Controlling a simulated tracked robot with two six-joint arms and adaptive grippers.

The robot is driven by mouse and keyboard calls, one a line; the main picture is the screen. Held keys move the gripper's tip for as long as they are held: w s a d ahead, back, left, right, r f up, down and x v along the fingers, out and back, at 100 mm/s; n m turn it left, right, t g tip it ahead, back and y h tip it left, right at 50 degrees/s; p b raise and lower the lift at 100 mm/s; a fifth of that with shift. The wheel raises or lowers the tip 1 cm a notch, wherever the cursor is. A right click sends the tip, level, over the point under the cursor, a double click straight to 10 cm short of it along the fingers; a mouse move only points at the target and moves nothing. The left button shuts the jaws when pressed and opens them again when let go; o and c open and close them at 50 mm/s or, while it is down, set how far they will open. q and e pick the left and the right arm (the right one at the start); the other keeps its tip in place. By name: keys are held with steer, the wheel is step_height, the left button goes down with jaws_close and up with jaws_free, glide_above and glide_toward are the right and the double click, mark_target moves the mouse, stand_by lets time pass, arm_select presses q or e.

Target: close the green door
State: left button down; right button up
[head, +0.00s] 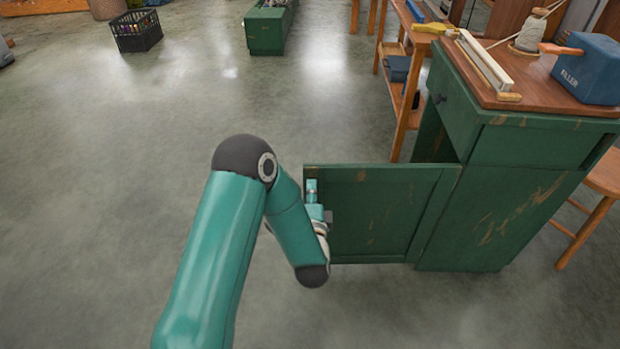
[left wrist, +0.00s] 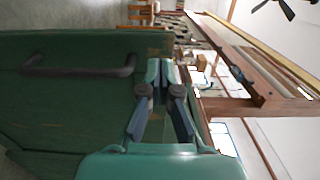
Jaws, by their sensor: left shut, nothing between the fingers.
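The green door (head: 385,210) stands open, swung out to the left from the green cabinet (head: 505,220). Its paint is worn in places. My left gripper (head: 312,187) is shut and empty, at the door's free left edge. In the left wrist view, the door (left wrist: 60,105) fills the left side and carries a dark bar handle (left wrist: 80,68). The left gripper's fingertips (left wrist: 160,73) are to the right of the handle, apart from it. I cannot tell whether the gripper touches the door. The handle does not show in the head view. My right gripper is not in view.
The cabinet's wooden top (head: 530,85) holds a blue box (head: 590,72) and a yarn cone (head: 530,35). A wooden shelf unit (head: 400,95) stands behind it, and a stool (head: 605,175) at the right. The floor left of the door is clear.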

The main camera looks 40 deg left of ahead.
mark_target(311, 170)
arm_select(q)
steer(key=shift+b+x, duration=0.3)
steer(key=shift+x, duration=1.7)
